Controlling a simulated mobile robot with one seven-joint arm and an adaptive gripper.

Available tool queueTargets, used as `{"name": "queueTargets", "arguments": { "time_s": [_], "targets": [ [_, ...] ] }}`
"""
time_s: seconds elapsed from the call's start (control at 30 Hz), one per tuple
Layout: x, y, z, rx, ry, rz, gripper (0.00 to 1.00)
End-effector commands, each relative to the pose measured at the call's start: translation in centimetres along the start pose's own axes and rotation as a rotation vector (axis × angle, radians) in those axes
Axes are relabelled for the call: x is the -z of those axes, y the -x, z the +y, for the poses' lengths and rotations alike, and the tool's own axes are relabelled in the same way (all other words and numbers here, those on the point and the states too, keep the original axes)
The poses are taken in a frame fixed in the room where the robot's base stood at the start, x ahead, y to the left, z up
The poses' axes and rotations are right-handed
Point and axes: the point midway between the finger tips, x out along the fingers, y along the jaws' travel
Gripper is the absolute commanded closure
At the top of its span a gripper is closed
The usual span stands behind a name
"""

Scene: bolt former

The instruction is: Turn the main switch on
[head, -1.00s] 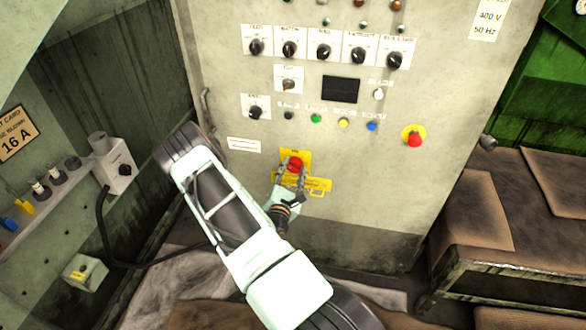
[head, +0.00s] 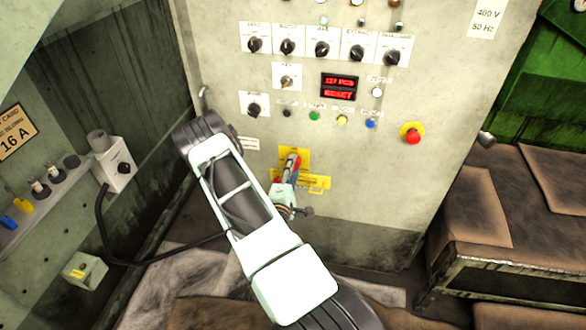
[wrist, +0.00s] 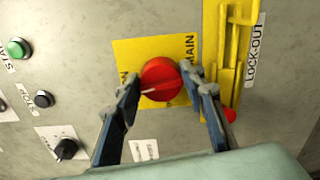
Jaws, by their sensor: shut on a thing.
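The main switch (wrist: 160,80) is a round red knob with a white pointer mark, on a yellow plate (wrist: 125,52) lettered MAIN. In the wrist view the mark points to the lower left. My gripper (wrist: 162,78) has one finger on each side of the knob and is shut on it. In the head view my gripper (head: 291,168) is in front of the yellow plate (head: 303,155) low on the grey cabinet and hides most of the knob.
A yellow lock-out bracket (wrist: 228,60) stands close to the right finger. The display (head: 339,87) shows red text, its lower line reading RESET. A red emergency button (head: 412,135) sits to the right.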

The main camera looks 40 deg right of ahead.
Motion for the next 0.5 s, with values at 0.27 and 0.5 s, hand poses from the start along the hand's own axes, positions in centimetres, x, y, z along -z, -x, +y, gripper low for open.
{"name": "queueTargets", "arguments": {
  "time_s": [0.27, 0.5],
  "targets": [
    [0.06, 0.01, -0.08, 0.0, -0.133, 0.001, 0.87],
    [0.1, 0.02, -0.08, 0.0, -0.178, 0.002, 0.87]
  ]
}}
